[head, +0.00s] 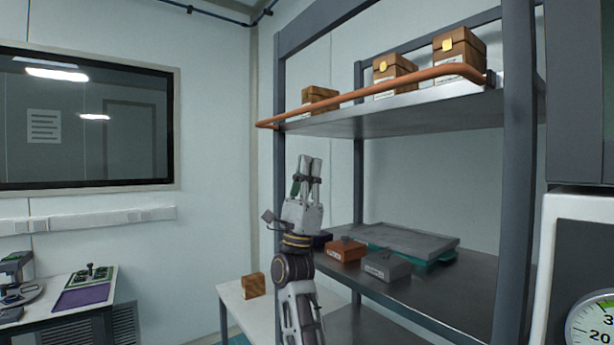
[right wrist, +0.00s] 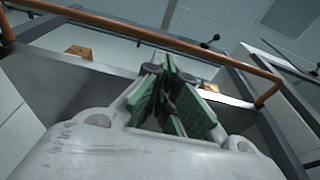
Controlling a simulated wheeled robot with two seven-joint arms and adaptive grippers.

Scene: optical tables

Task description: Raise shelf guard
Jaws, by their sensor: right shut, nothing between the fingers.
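The shelf guard is an orange-brown rail (head: 400,82) running along the front of the upper shelf (head: 420,112) in the head view. It stands a little above the shelf edge, in front of the boxes. My right gripper (head: 309,162) points up below the left part of the rail, apart from it, and is shut and empty. In the right wrist view the guard (right wrist: 150,35) crosses above my shut right gripper (right wrist: 165,68), whose green-padded fingers are close together. My left gripper is not in view.
The lower shelf (head: 440,290) holds a grey tray (head: 400,240), a reddish box (head: 345,249) and a grey box (head: 386,265). Shelf posts (head: 519,170) flank the opening. A wooden block (head: 254,286) sits on a white table.

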